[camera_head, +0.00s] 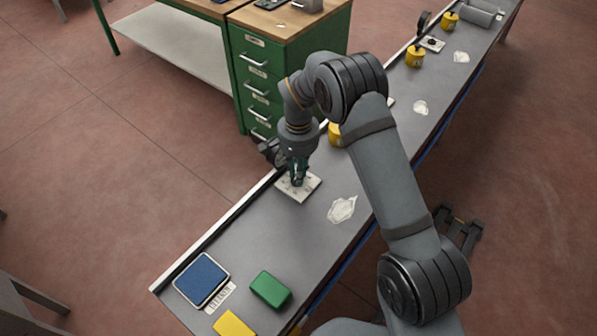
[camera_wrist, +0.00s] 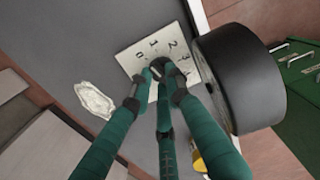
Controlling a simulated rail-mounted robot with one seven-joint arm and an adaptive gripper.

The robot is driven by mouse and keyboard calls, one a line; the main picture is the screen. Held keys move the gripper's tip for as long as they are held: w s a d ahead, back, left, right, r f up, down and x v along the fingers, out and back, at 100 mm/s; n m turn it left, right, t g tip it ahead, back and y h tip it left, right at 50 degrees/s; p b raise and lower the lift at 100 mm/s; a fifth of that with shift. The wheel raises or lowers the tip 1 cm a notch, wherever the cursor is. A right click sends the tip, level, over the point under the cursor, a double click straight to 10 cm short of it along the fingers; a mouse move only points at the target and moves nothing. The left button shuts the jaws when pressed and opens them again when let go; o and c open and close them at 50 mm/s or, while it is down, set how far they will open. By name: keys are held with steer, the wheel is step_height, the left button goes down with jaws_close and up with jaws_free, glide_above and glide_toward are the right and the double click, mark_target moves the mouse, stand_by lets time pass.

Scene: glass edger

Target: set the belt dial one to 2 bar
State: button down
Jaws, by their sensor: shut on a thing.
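A pale square dial plate (camera_head: 300,196) lies flat on the grey conveyor belt. In the wrist view the plate (camera_wrist: 129,58) shows the numerals 0, 1, 2 and 3 around a dark knob (camera_wrist: 157,67). My gripper (camera_head: 297,181) reaches down over the plate. In the wrist view its green fingers (camera_wrist: 160,78) are closed around the knob, and they hide most of it. The knob's pointer is hidden, so its setting cannot be read. A dark round gauge-like body (camera_wrist: 240,78) stands close beside the plate; its face is turned away.
A crumpled pale cloth (camera_head: 341,209) lies near the plate. A yellow pot (camera_head: 334,135) stands just beyond my gripper. A blue pad (camera_head: 202,279), a green block (camera_head: 270,288) and a yellow block (camera_head: 232,325) lie at the near end. A green drawer cabinet (camera_head: 262,75) stands behind the belt.

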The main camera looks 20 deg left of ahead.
steer(key=shift+f+m+b, duration=0.1)
steer(key=shift+m+b, duration=0.2)
steer(key=shift+b, duration=0.05)
steer(key=shift+f+m+b, duration=0.15)
steer(key=shift+m+b, duration=0.65)
steer(key=shift+b, duration=0.4)
steer(key=m+b, duration=0.3)
steer(key=shift+a+b, duration=0.1)
steer(key=shift+b, duration=0.25)
steer(key=m+b, duration=0.3)
steer(key=m, duration=0.1)
steer(key=shift+s, duration=0.1)
steer(key=shift+r+m+b, duration=0.2)
steer(key=shift+m+b, duration=1.05)
steer(key=shift+m, duration=0.55)
steer(key=shift+a, duration=0.1)
steer(key=c, duration=1.9)
jaws_free()
steer(key=shift+c, duration=0.2)
